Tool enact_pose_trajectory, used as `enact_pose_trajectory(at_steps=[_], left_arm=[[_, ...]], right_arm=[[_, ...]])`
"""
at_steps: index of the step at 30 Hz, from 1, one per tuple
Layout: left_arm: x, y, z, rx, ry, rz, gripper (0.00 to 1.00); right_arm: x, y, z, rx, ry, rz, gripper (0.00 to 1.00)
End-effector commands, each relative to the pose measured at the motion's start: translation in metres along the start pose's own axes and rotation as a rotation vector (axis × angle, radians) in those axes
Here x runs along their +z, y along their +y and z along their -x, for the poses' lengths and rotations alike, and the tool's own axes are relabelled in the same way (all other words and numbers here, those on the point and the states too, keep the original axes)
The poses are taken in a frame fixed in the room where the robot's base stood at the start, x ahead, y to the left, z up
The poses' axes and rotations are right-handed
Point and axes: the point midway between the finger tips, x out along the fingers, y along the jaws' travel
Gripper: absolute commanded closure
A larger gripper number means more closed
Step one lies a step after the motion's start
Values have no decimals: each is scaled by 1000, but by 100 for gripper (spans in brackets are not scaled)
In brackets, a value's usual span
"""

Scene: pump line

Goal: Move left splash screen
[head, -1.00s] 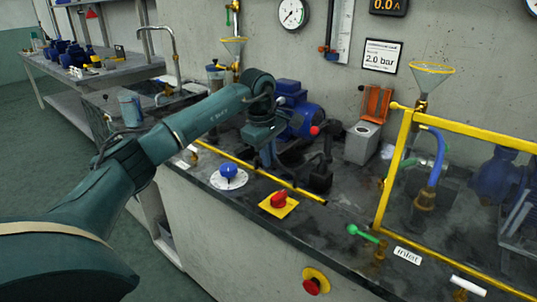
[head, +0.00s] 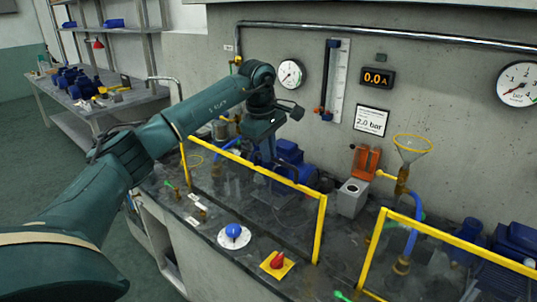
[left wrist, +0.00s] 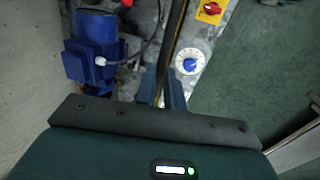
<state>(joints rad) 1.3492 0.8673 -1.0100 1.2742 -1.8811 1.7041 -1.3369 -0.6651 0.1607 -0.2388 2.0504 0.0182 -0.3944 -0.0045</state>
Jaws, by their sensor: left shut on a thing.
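The left splash screen is a clear panel in a yellow frame (head: 321,228), standing upright along the front of the bench. My left gripper (head: 268,158) reaches over from the left and is shut on its top bar near the middle. In the left wrist view the gripper's blue-grey fingers (left wrist: 160,88) close around the bar, which runs up the picture as a thin strip. The exact contact is partly hidden by the gripper. My right gripper is not in view.
Another yellow-framed screen (head: 368,248) stands to the right, with a gap between them. A blue knob (head: 233,231) and a red switch (head: 277,260) sit in front of the left screen.

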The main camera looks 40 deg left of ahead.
Motion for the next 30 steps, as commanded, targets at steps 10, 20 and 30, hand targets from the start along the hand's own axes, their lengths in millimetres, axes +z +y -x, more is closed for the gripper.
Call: enact_pose_trajectory(at_steps=[10, 20, 30], left_arm=[[0, 7, 36, 0, 0, 0, 100], [0, 8, 38, 7, -1, 1, 100], [0, 8, 37, 3, 0, 0, 67]], right_arm=[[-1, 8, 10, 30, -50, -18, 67], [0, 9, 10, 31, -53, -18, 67], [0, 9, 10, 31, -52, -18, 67]])
